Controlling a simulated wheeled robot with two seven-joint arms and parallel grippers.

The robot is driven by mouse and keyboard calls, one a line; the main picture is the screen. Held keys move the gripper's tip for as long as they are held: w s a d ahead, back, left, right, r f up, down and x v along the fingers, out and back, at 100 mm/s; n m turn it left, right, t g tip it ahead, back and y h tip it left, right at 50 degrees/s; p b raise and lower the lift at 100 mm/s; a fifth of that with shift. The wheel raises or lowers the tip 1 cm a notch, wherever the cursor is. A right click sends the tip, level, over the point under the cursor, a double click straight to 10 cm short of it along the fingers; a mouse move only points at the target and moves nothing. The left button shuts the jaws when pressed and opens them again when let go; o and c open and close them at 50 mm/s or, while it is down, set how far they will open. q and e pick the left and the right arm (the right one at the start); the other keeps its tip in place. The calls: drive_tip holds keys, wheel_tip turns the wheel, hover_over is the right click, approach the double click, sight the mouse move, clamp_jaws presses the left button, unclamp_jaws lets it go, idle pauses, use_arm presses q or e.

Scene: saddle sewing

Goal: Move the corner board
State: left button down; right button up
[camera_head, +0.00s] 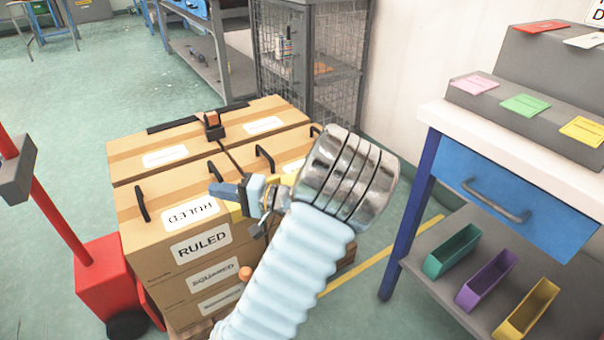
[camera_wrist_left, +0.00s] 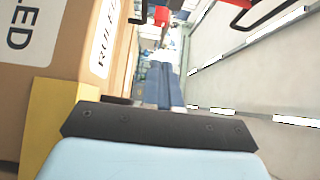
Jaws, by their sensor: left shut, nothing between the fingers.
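A yellow piece that looks like the corner board (camera_head: 236,213) sits at the front right of the stacked cartons (camera_head: 203,245), partly hidden by my left gripper (camera_head: 224,190). A yellow surface also shows beside the cartons in the left wrist view (camera_wrist_left: 50,125). My left gripper's blue fingers are shut and empty, above the front carton's top near its right edge; in the wrist view they show closed together (camera_wrist_left: 158,85). I cannot tell whether they touch the yellow piece. My right gripper is not in view.
Black handles (camera_head: 142,203) stand up from the carton tops, and a black and orange device (camera_head: 213,124) sits between cartons. A red pallet truck (camera_head: 105,280) is at the left. A workbench (camera_head: 490,150) with coloured bins is at the right, and a wire cage (camera_head: 310,60) stands behind.

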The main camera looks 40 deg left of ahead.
use_arm(q)
hover_over(294, 178)
drive_tip(key=s+d, duration=0.2)
drive_tip(key=shift+w+d, duration=0.1)
drive_tip(key=shift+w, duration=0.15)
wheel_tip(294, 178, down, 5)
drive_tip(key=shift+f, duration=0.1)
drive_tip(key=shift+s, duration=0.4)
drive_tip(key=shift+s+a, duration=0.1)
drive_tip(key=shift+a, duration=0.1)
